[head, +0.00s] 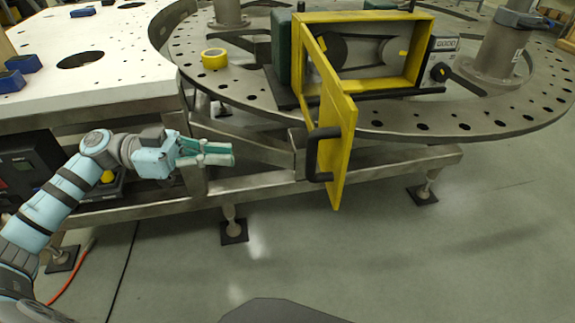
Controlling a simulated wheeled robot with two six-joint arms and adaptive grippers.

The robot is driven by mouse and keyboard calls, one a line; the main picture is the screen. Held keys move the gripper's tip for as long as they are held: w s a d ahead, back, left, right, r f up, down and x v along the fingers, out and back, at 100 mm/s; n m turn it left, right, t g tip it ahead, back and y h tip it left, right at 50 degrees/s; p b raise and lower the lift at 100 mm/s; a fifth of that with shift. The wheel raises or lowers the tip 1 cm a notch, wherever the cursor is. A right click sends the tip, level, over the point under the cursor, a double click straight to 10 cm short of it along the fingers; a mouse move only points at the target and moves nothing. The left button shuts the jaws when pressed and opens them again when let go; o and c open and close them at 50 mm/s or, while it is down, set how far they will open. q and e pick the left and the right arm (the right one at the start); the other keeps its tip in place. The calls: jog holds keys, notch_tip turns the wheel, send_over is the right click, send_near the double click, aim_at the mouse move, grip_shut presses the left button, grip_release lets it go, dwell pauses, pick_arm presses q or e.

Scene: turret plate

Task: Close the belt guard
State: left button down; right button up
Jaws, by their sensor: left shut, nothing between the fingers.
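The belt guard's yellow door (337,140) stands swung open toward me, hinged at the left side of its yellow frame (368,17). A dark handle (316,152) is on the door's left-facing side near its free edge. Inside the open frame a dark pulley (330,48) and part of a belt show. My left gripper (233,154) is shut and empty, to the left of the door handle with a clear gap between them. My right gripper is not in view.
The guard sits on a round, perforated metal plate (510,122). A yellow tape roll (214,58) lies on it at the left. A white perforated table (100,88) is at the left. A steel frame (400,166) runs below. The floor in front is clear.

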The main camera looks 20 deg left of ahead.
pick_arm(q)
jog(key=x, duration=1.2)
jog(key=shift+b, duration=0.4)
jog(key=shift+w+d, duration=0.15)
